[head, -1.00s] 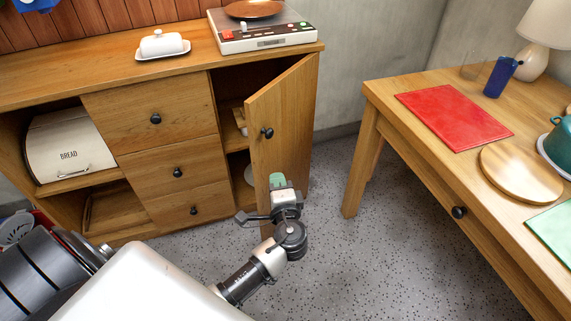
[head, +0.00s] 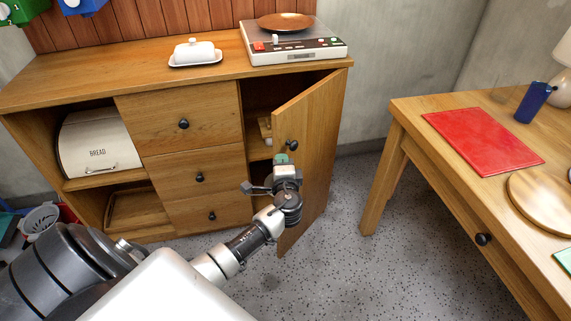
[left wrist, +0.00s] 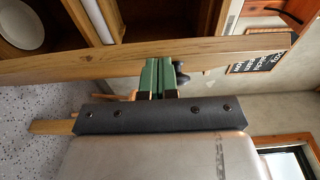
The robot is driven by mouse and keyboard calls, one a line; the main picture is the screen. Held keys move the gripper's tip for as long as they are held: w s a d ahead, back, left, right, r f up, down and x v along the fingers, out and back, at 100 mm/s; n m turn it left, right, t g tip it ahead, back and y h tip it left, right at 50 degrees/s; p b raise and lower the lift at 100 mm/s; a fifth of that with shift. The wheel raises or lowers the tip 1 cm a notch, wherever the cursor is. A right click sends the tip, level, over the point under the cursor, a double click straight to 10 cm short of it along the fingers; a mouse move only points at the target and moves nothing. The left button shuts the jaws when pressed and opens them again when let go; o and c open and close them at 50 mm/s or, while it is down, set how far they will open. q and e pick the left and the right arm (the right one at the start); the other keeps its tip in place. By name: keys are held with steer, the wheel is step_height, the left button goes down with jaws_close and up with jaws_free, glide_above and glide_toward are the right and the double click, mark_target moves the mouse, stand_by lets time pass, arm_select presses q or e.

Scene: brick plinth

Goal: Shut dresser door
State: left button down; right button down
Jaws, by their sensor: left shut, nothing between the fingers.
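The wooden dresser (head: 84,80) stands against the wall in the head view. Its right-hand door (head: 312,128) is swung open, with a dark round knob (head: 292,145) on its face. My left gripper (head: 281,160) is in front of the door, just below the knob. In the left wrist view its green fingertips (left wrist: 158,77) are together, at or very close to the door's edge (left wrist: 110,67); I cannot tell if they touch. The dark knob (left wrist: 181,78) shows just beside them. The gripper partly hides the lower door. My right gripper is not in view.
A wooden table (head: 408,108) stands to the right, with a red mat (head: 482,140) on it. Speckled floor (head: 345,200) lies free between it and the dresser. A record player (head: 292,43) and a butter dish (head: 195,52) stand on the dresser. A white bowl (left wrist: 22,28) is inside.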

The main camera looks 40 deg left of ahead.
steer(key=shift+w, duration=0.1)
